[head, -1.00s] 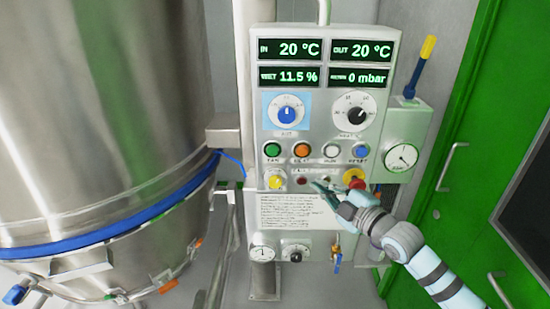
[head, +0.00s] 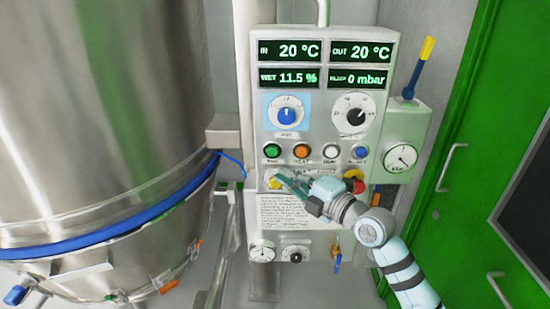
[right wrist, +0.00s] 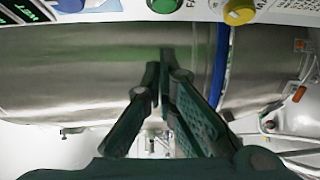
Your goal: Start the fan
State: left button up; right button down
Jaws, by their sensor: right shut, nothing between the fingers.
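The control panel (head: 324,125) stands upright in the middle of the head view. Its green FAN button (head: 272,151) is at the left end of a row of round buttons. It also shows at the top edge of the right wrist view (right wrist: 165,5). My right gripper (head: 278,176) is shut and empty, its fingertips just below the green button and in front of the yellow knob (head: 275,184). In the right wrist view the fingertips (right wrist: 160,68) point toward the panel's edge, and a gap shows between them and the button. My left gripper is not in view.
Beside the green button are an orange HEAT button (head: 302,151), a white one (head: 331,151) and a blue one (head: 360,152). A red stop button (head: 354,176) is partly behind my right gripper. A large steel vessel (head: 100,110) stands left; a green door (head: 470,190) is right.

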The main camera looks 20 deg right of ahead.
aim_at(275, 159)
jog(key=w, duration=0.8)
jog(key=shift+p, duration=0.4)
